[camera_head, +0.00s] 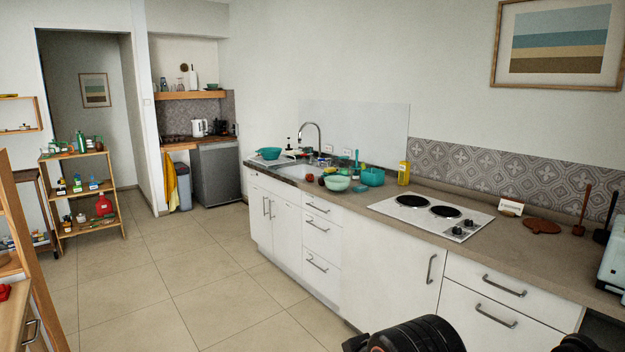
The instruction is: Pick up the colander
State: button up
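A teal bowl-shaped vessel (270,153) sits at the far left end of the counter, by the sink; it looks like the colander, but it is too small to make out holes. A pale mint bowl (337,183) stands on the counter in front of the sink, with a deeper teal pot (373,177) to its right. I cannot be sure which of these is the colander. A dark ribbed part of my arm shows at the bottom edge. My gripper's fingers are not in view, and nothing touches these vessels.
The hob (432,214) lies right of the pot, with a yellow box (403,173) behind. The sink (297,171) has a tall tap (311,138). Small round items lie near the mint bowl. Open tiled floor (190,270) lies left of the counter; wooden shelves stand further left.

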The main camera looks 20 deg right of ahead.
aim_at(271, 154)
jog(key=i+z, duration=0.1)
jog(key=i, duration=5.2)
